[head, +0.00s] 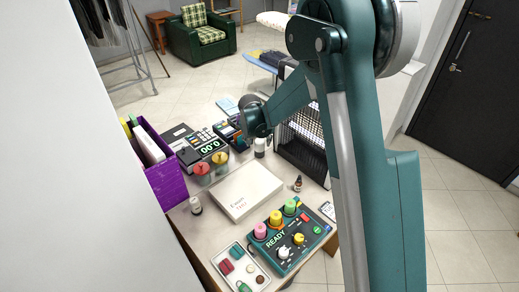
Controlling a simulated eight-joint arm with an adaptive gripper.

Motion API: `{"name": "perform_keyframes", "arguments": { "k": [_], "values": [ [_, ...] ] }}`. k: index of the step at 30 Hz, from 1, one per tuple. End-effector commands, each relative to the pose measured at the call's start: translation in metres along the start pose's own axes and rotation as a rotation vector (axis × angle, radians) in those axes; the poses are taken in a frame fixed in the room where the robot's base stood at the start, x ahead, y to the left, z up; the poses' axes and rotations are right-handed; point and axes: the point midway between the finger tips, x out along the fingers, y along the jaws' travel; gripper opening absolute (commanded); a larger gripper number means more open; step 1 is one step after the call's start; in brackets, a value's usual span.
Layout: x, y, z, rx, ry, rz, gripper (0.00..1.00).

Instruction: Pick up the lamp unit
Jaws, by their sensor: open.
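A dark teal control box with a READY display (277,242) sits near the front right of the desk. The gripper's fingers cannot be made out. Nothing visible touches the box.
A white lidded box (238,190) lies mid-desk. A tray (241,270) of small items is at the front left. A purple file holder (168,182), a black 0.00 display (213,148), red and yellow pots (210,167), a small dark bottle (297,184) and a black mesh bin (300,145) crowd the rest.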

Motion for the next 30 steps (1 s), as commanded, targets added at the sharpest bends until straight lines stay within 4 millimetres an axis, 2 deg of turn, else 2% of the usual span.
{"name": "perform_keyframes", "arguments": {
  "k": [12,24,30],
  "values": [
    [0.024,0.000,0.000,0.001,0.000,0.000,0.50],
    [0.026,0.000,0.000,0.000,0.000,0.000,0.50],
    [0.036,-0.001,0.000,0.000,0.000,0.000,0.50]
  ]
}}
